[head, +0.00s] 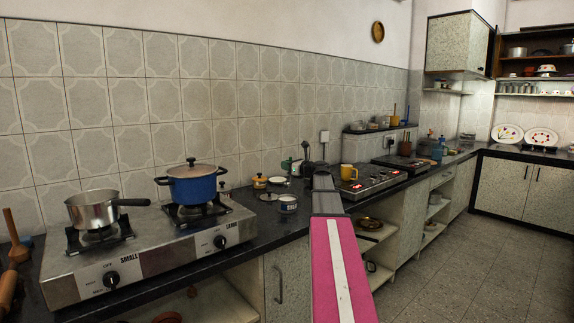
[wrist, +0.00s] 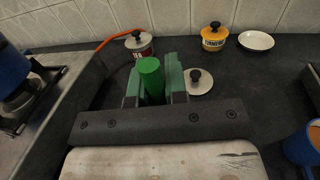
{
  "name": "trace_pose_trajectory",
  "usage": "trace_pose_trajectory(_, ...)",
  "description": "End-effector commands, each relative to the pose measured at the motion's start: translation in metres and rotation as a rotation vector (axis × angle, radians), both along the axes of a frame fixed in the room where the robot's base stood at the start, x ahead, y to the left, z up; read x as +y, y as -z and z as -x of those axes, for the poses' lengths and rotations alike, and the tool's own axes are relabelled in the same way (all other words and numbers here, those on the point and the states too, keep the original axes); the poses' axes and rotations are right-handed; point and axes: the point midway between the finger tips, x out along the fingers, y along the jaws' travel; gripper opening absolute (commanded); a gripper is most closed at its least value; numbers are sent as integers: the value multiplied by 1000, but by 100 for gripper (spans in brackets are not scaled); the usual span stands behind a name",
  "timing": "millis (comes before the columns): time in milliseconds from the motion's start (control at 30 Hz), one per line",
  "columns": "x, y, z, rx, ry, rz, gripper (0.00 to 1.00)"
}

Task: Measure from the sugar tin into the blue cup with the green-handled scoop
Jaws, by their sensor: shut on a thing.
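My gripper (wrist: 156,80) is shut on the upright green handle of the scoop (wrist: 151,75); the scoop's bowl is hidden. The blue cup (wrist: 303,148) stands at the right edge of the wrist view, partly cut off. A loose lid with a black knob (wrist: 199,83) lies beyond my gripper.
A red-and-white lidded tin (wrist: 138,46), a yellow lidded tin (wrist: 213,39) and a white saucer (wrist: 256,40) stand along the wall. The stove with a blue pot (head: 192,186) and a saucepan (head: 96,210) is at left. A yellow mug (head: 348,172) stands farther right.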

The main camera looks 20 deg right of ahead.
Motion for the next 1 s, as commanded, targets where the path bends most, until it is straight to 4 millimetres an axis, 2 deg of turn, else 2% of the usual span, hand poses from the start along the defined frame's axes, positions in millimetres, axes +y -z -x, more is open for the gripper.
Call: trace_pose_trajectory(1000,0,87,0,2,0,-1,0)
